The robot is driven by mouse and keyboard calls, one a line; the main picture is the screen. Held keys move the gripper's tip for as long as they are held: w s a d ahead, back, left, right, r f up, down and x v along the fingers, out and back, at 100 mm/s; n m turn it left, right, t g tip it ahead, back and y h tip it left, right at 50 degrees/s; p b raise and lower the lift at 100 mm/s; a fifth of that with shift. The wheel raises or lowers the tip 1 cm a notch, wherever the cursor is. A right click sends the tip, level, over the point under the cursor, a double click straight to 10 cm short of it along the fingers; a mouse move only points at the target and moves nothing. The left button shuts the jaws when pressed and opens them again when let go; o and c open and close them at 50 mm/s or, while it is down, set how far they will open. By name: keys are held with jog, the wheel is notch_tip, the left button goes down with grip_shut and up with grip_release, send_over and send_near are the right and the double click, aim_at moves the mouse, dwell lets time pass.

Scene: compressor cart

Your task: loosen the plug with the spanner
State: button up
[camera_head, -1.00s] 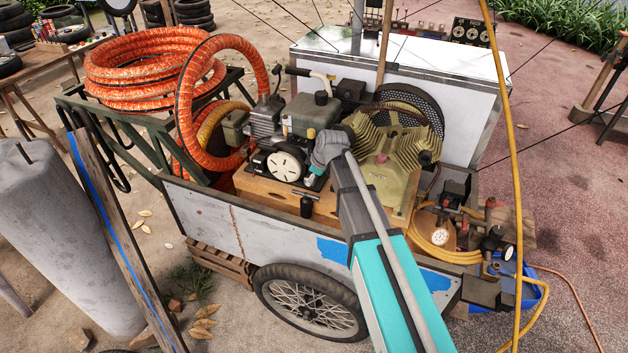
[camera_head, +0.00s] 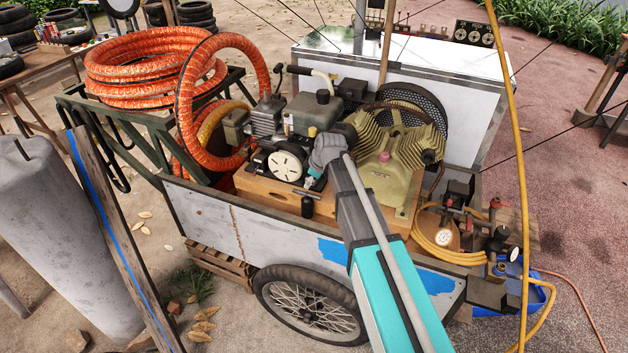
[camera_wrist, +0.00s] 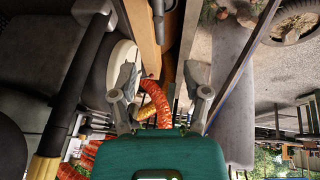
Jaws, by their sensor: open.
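My gripper (camera_head: 312,182) is in front of the engine, low over the wooden base on the cart. In the wrist view my gripper (camera_wrist: 162,92) has its two grey fingers apart, with nothing held between them. A thin silvery bar (camera_head: 303,193) lies by the fingers on the wooden base. It may be the spanner, but it is too small to tell. A pink cap (camera_head: 384,156) sits on the olive compressor (camera_head: 398,185), to the right of my gripper. I cannot tell whether it is the plug. My wrist and forearm hide part of the compressor and base.
The engine (camera_head: 311,116) with its white round disc (camera_head: 285,166) stands close to the gripper. A black cylinder (camera_head: 307,206) stands on the base edge. An orange hose (camera_head: 185,105) arches at left. Gauges and yellow hose (camera_head: 440,248) fill the cart's right end.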

aim_at(303, 192)
jog(key=shift+b+x, duration=4.65)
jog(key=shift+x, duration=0.85)
grip_shut()
jog(key=shift+r, duration=0.1)
jog(key=shift+r+p, duration=4.15)
jog(key=shift+p, duration=0.15)
jog(key=shift+r, duration=0.1)
jog(key=shift+r+p, duration=1.9)
jog(key=shift+p, duration=0.1)
